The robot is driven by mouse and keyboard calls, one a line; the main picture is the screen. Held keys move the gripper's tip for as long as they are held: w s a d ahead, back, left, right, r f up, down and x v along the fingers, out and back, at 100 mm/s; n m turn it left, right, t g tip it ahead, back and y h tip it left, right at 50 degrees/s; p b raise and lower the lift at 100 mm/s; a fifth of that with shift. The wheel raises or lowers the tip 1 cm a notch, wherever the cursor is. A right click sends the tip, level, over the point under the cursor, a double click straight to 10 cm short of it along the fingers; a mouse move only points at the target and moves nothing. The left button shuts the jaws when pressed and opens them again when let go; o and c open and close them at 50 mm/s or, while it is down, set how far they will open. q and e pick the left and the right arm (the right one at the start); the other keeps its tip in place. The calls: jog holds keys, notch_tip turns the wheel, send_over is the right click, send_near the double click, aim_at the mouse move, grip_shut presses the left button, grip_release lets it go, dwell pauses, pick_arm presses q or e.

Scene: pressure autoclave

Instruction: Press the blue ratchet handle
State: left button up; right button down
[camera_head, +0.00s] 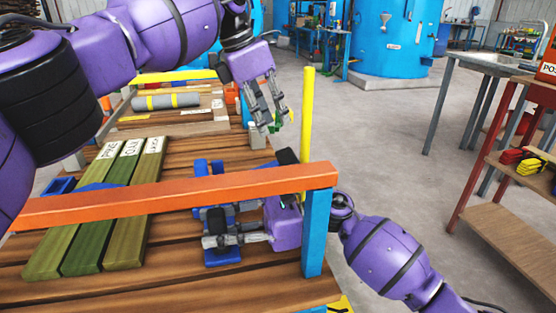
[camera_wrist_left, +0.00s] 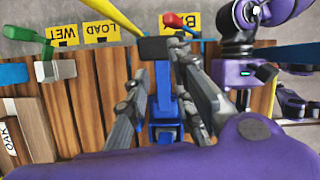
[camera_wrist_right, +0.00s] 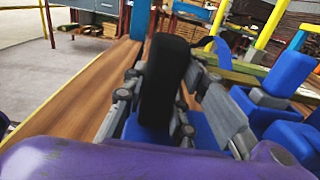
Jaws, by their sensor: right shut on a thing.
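The blue ratchet handle (camera_wrist_right: 208,128) has a black grip (camera_wrist_right: 165,80), which stands between the fingers of my right gripper (camera_wrist_right: 160,95) in the right wrist view. My right gripper (camera_head: 212,241) is shut on this grip, low over the slatted deck behind the orange beam. The beam hides part of the blue mechanism in the head view. Blue parts and the black grip (camera_wrist_left: 165,48) also show in the left wrist view. My left gripper (camera_head: 273,118) is open and empty, raised above the deck near the yellow post.
An orange beam (camera_head: 170,197) on a blue post (camera_head: 316,235) crosses in front of my right gripper. A yellow post (camera_head: 306,120) stands beside the deck. Green-brown labelled planks (camera_head: 105,215) lie at the left. The floor to the right is open up to the shelf (camera_head: 510,210).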

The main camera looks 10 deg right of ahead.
pick_arm(q)
jog(key=shift+a+f, duration=0.1)
jog(key=shift+a, duration=0.45)
jog(key=shift+c, duration=1.4)
jog(key=shift+s+a+f+m, duration=0.1)
jog(key=shift+s+a+m, duration=0.05)
jog(key=shift+a+m, duration=0.15)
grip_shut()
jog(key=s+d+r+m+t, duration=0.1)
jog(key=s+r+m+t, duration=0.1)
jog(key=m, duration=0.7)
jog(key=s+d+r+m+t+y, duration=0.1)
jog(key=s+r+m+t, duration=0.2)
jog(key=m+t, duration=0.3)
jog(key=m, duration=0.3)
jog(key=shift+s+d, duration=0.15)
jog(key=shift+s, duration=0.25)
jog(key=shift+f+y, duration=0.1)
jog(key=shift+y, duration=0.2)
